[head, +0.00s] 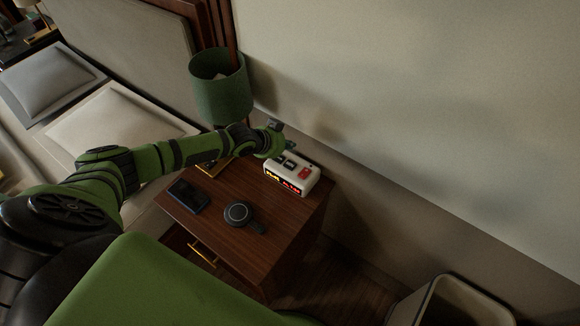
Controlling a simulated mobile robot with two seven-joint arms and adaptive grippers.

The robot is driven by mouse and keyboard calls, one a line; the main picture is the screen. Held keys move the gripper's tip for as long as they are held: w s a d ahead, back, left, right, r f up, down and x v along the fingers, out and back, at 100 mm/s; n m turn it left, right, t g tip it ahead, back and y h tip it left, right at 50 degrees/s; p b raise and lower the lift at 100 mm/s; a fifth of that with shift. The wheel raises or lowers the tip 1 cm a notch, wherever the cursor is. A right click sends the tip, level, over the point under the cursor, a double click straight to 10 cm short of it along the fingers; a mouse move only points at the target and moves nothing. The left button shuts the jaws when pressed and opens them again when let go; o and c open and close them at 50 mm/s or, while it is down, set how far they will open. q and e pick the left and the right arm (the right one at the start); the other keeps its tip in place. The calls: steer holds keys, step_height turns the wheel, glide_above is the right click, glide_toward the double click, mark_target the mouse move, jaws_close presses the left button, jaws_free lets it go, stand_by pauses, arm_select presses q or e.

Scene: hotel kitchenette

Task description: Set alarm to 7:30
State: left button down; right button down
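A white alarm clock (309,183) stands at the back right of the wooden nightstand. Its front face shows glowing red and yellow digits, too small and blurred to read. A red button and dark buttons are on its top. My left arm reaches in from the left, and my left gripper (283,144) is at the back left edge of the clock's top, over or close to the dark buttons. I cannot tell whether it touches the clock. Its fingers are small and partly hidden, so their opening is unclear. My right gripper is out of view.
On the nightstand (240,250) are a dark phone (189,196) and a round black device (238,213). A green lamp (221,92) stands behind my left forearm. The bed with pillows (115,122) is at left, the wall at right, and a bin (455,302) at lower right.

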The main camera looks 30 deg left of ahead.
arm_select(q)
steer(key=b, duration=0.4)
glide_above(288, 166)
step_height(288, 166, down, 6)
steer(key=shift+r, duration=0.2)
steer(key=shift+f+b, duration=0.6)
steer(key=shift+f, duration=0.15)
stand_by(0.3)
steer(key=shift+f+b, duration=0.25)
steer(key=shift+b, duration=0.05)
steer(key=shift+f+b, duration=0.3)
steer(key=shift+f, duration=0.1)
stand_by(0.5)
steer(key=shift+r, duration=0.1)
steer(key=shift+r+p, duration=0.7)
steer(key=shift+p, duration=0.05)
